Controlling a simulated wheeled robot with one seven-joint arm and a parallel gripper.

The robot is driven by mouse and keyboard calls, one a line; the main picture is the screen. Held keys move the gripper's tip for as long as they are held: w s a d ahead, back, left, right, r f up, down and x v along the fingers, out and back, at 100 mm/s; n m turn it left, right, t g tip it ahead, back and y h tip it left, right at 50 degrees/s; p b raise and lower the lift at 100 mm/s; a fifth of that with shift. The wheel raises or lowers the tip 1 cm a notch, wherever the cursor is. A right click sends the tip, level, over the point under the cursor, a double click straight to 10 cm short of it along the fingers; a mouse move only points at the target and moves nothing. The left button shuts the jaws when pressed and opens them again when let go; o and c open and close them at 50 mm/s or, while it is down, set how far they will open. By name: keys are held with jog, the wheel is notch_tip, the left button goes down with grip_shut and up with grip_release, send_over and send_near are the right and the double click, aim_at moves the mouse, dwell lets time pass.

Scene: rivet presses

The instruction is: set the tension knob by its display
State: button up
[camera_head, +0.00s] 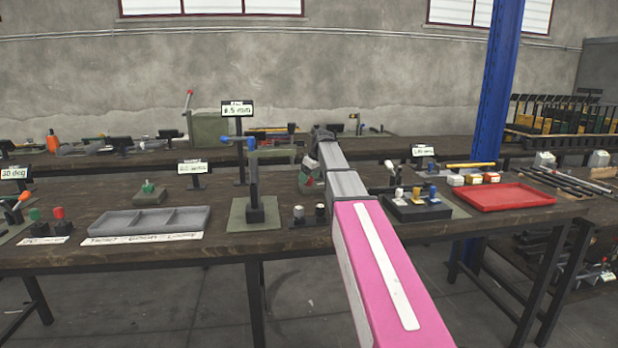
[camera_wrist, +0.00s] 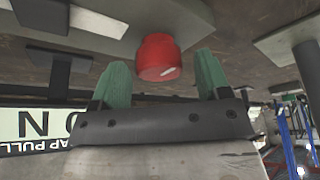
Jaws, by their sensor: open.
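A red rounded knob (camera_wrist: 158,56) sits under a grey plate in the wrist view. My gripper (camera_wrist: 162,74) is open, with one green finger on each side of the knob. I cannot tell whether either finger touches it. In the head view my arm reaches over the bench, and the green fingers of my gripper (camera_head: 307,178) show only in part beside it. A white display sign (camera_wrist: 35,124) with large dark letters is cut off at the left of the wrist view. Which display belongs to the tension knob I cannot tell.
On the bench stand a tall post with a "6.5 mm" sign (camera_head: 237,109), another sign (camera_head: 192,168), a grey divided tray (camera_head: 108,223) and a red tray (camera_head: 547,197). A black block with small knobs (camera_head: 418,213) is right of my arm. A blue column (camera_head: 497,90) rises behind.

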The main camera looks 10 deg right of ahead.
jog(key=c, duration=0.9)
jog(key=shift+m, duration=0.3)
jog(key=m+h, duration=0.1)
jog(key=m, duration=0.1)
jog(key=m+t, duration=0.1)
jog(key=m, duration=0.1)
jog(key=shift+s+a+m+h, duration=0.1)
jog(key=shift+m+h, duration=0.2)
jog(key=shift+h, duration=0.1)
jog(key=m+h, duration=0.1)
jog(key=m, duration=0.3)
jog(key=shift+m+h, duration=0.4)
jog(key=shift+m, duration=0.3)
jog(key=o, duration=0.9)
